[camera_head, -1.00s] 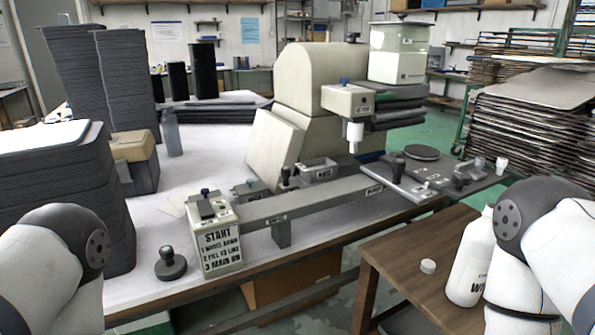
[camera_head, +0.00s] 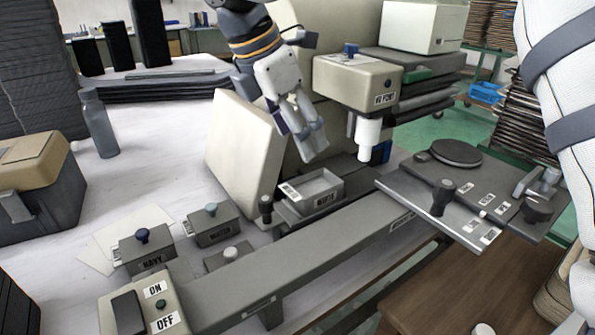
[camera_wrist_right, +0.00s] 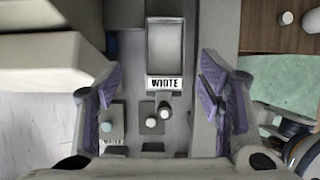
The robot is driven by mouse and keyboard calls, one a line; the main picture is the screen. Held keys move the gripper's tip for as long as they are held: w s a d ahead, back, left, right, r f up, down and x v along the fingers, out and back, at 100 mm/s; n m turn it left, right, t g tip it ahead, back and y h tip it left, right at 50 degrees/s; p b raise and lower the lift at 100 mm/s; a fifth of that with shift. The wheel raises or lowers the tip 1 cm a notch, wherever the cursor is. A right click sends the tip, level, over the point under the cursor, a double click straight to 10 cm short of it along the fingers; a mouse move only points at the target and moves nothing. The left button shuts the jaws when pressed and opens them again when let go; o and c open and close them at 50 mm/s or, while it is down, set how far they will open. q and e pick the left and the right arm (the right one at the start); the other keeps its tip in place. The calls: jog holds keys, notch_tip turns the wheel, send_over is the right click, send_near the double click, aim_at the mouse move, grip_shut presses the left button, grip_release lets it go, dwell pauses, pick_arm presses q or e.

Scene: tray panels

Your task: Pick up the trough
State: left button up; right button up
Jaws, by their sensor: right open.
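The trough (camera_head: 318,190) is a small grey open-topped tray on the bench machine, right of the middle of the head view, level and seemingly empty. In the right wrist view the trough (camera_wrist_right: 172,48) lies straight ahead, with a "WHITE" label on its near end. My right gripper (camera_head: 303,145) hangs just above and behind it, fingers pointing down. In the wrist view my right gripper (camera_wrist_right: 162,80) has its purple-padded fingers wide apart, with nothing between them, and the trough lies beyond. My left gripper is not in view.
A dispenser head with a white nozzle (camera_head: 368,138) stands close right of the trough. A cream slanted panel (camera_head: 240,150) stands to the left. A black-knobbed lever (camera_head: 265,207) is beside the trough. Small labelled boxes (camera_head: 145,250) sit at the front left.

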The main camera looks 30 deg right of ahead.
aim_at(314, 183)
jog(key=x, duration=0.7)
jog(key=s+a+x, duration=0.1)
jog(key=x, duration=0.3)
jog(key=shift+d+f, duration=0.15)
jog(key=shift+f, duration=0.35)
jog(key=shift+r, duration=0.1)
jog(key=c, duration=1.2)
